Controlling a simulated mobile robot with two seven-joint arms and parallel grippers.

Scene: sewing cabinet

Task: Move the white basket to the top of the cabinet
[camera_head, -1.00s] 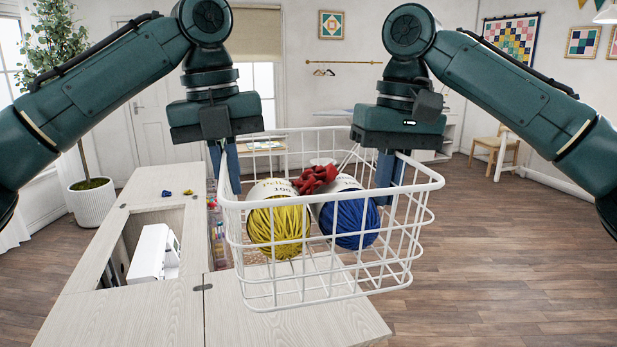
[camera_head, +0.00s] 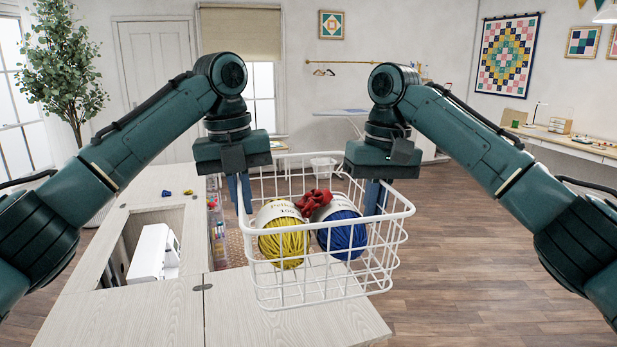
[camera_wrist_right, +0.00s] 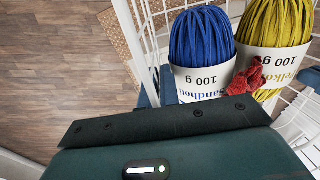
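The white wire basket (camera_head: 388,280) hangs level between my two grippers, in front of and partly over the light wooden cabinet (camera_head: 250,315); I cannot tell whether its base touches the top. It holds a yellow yarn ball (camera_head: 283,243), a blue yarn ball (camera_head: 343,236) and a small dark red item (camera_head: 314,201). My left gripper (camera_head: 243,198) appears shut on the basket's left rim. My right gripper (camera_head: 373,200) appears shut on the right rim. The fingertips are partly hidden. The right wrist view shows the blue yarn (camera_wrist_right: 203,45) and the wire side close by.
A white sewing machine (camera_head: 153,253) sits in the cabinet's recess. The cabinet's front right part has bare surface. Open wooden floor (camera_head: 470,260) lies to the right.

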